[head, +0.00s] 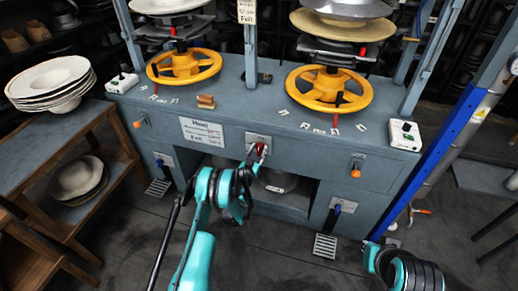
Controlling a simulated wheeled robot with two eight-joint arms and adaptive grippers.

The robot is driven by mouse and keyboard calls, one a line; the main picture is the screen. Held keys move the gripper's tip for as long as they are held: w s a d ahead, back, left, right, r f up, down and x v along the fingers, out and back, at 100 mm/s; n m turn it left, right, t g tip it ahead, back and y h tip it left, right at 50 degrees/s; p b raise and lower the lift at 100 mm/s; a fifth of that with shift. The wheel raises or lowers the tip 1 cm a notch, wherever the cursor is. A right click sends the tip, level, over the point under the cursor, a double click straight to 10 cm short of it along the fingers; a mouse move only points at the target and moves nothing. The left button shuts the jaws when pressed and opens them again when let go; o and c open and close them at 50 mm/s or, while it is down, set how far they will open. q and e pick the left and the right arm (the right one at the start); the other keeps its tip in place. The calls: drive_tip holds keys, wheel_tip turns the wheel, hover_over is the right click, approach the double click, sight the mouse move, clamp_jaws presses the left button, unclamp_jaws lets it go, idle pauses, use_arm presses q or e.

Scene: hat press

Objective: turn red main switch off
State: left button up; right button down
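The red main switch (260,148) sits on a pale plate (258,139) on the front of the grey-blue press bench (225,112), near its middle. My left gripper (254,157) is at the switch, its dark fingertips right at or just below the red part. Whether it touches or grips the switch is too small to tell. The gripper and wrist hide part of the switch, so its exact position is unclear. My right arm (404,273) shows low at the right, and its gripper is not visible.
Two yellow handwheels (184,67) (328,90) stand on the bench. Orange-tipped levers (138,124) (355,173) stick out in front. Floor pedals (158,187) (325,245) lie below. A blue upright (428,150) stands at the right. A wooden shelf with stacked hats (50,78) is at the left.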

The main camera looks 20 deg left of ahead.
use_arm(q)
clamp_jaws()
drive_tip(key=shift+n, duration=0.3)
drive_tip(key=shift+a+f+n, duration=0.25)
drive_tip(key=shift+a+n, duration=0.05)
drive_tip(key=shift+n, duration=2.35)
drive_tip(key=shift+a+f+n, duration=0.25)
drive_tip(key=shift+a+n, duration=0.05)
drive_tip(key=shift+n, duration=2.3)
drive_tip(key=shift+a+f+n, duration=0.25)
drive_tip(key=shift+a+n, duration=0.05)
drive_tip(key=shift+n, duration=2.35)
